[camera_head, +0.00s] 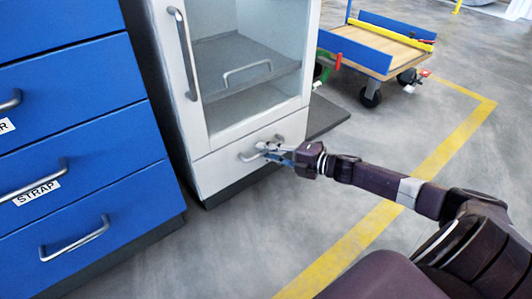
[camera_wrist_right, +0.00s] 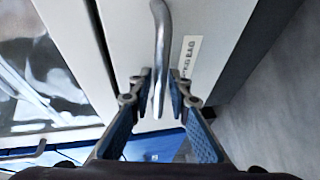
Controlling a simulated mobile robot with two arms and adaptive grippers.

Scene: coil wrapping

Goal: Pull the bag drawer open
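The bag drawer (camera_head: 225,167) is the white drawer at the bottom of the white glass-fronted cabinet. Its front looks flush with the cabinet. Its curved metal handle (camera_head: 247,157) shows partly beside my right gripper (camera_head: 268,149). In the right wrist view, the handle (camera_wrist_right: 161,40) runs between the two blue fingers of my right gripper (camera_wrist_right: 160,85). A label ending in "BAG" (camera_wrist_right: 187,55) is on the drawer front. My left gripper is not in view.
A blue drawer cabinet (camera_head: 85,130) with metal handles and a "STRAP" label stands at the left. Above the bag drawer is a glass door (camera_head: 250,60) with a long handle. A cart (camera_head: 375,48) stands at the back right. The floor in front is clear.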

